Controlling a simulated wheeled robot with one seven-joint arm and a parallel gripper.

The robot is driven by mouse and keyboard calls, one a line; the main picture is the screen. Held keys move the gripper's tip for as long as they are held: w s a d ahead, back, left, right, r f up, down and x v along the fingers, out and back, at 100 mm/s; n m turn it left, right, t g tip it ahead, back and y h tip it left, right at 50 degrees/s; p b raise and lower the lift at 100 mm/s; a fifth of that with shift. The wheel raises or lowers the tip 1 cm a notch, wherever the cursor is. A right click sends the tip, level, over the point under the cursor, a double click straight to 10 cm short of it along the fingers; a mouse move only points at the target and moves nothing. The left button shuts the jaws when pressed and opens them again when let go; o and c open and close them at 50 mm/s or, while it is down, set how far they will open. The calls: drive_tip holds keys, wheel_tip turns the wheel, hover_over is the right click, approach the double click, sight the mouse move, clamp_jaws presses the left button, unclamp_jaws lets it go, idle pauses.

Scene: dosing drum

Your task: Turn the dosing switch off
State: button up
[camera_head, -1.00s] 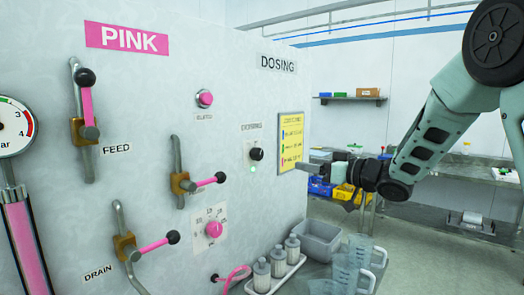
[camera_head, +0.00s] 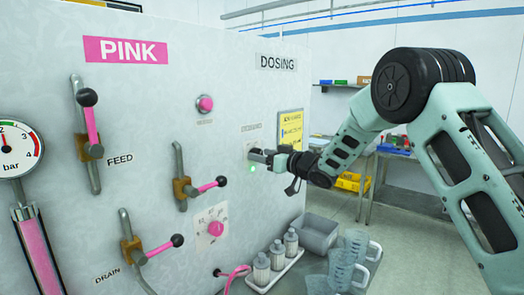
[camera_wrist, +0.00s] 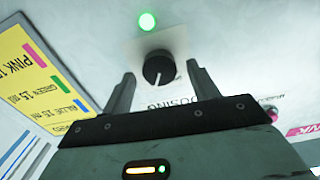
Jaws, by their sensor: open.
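The dosing switch (camera_wrist: 158,68) is a black round knob with a pale pointer line, on a white plate on the panel. In the wrist view a green lamp (camera_wrist: 147,21) glows beside it. My gripper (camera_wrist: 157,80) is open, with one finger on each side of the knob; I cannot tell whether either finger touches it. In the head view my gripper (camera_head: 262,157) is at the panel below the DOSING sign (camera_head: 278,63) and hides most of the switch. The green lamp (camera_head: 253,168) shows lit just under the gripper.
A yellow label sheet (camera_head: 290,130) hangs right of the switch. A pink button (camera_head: 205,104), a pink dial (camera_head: 215,228) and pink-handled levers (camera_head: 208,187) are on the panel to the left. Bottles (camera_head: 277,255), a grey bin (camera_head: 319,232) and clear jugs (camera_head: 350,255) stand below.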

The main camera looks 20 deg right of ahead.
drive_tip(key=shift+w+a, duration=0.3)
drive_tip(key=shift+w, duration=0.1)
drive_tip(key=c, duration=1)
